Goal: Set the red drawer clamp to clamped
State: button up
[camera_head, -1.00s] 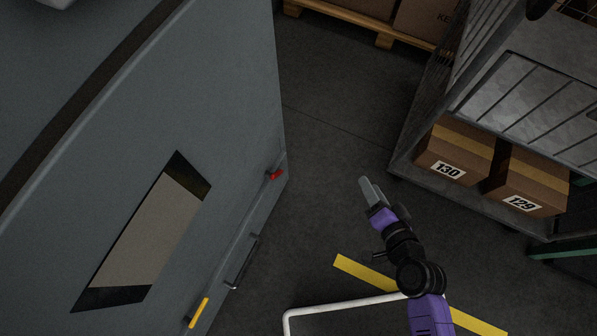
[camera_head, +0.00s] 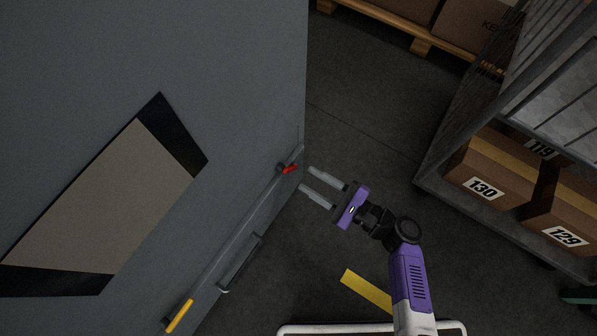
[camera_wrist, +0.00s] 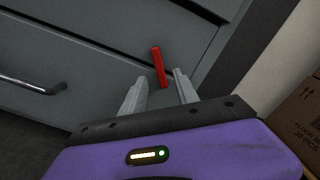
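The red drawer clamp (camera_head: 289,169) is a small red lever on the front of the grey cabinet, near its right corner in the head view. In the wrist view the red clamp (camera_wrist: 158,67) stands slightly tilted, just ahead of and between the fingertips. My gripper (camera_head: 306,179) is open, its two grey fingers pointing at the cabinet front with the clamp a little beyond them. In the wrist view my gripper (camera_wrist: 160,78) shows nothing held. I cannot tell whether the clamp is touched.
A yellow lever (camera_head: 180,316) and a dark bar handle (camera_head: 241,262) sit on the same cabinet (camera_head: 235,60) front. A grey cage rack with cardboard boxes (camera_head: 490,180) stands at right. A pallet (camera_head: 420,45) lies at the back. Open floor lies between cabinet and rack.

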aim_at(292, 170)
jog(key=shift+b+x, duration=0.55)
jog(key=shift+x, duration=1.8)
grip_shut()
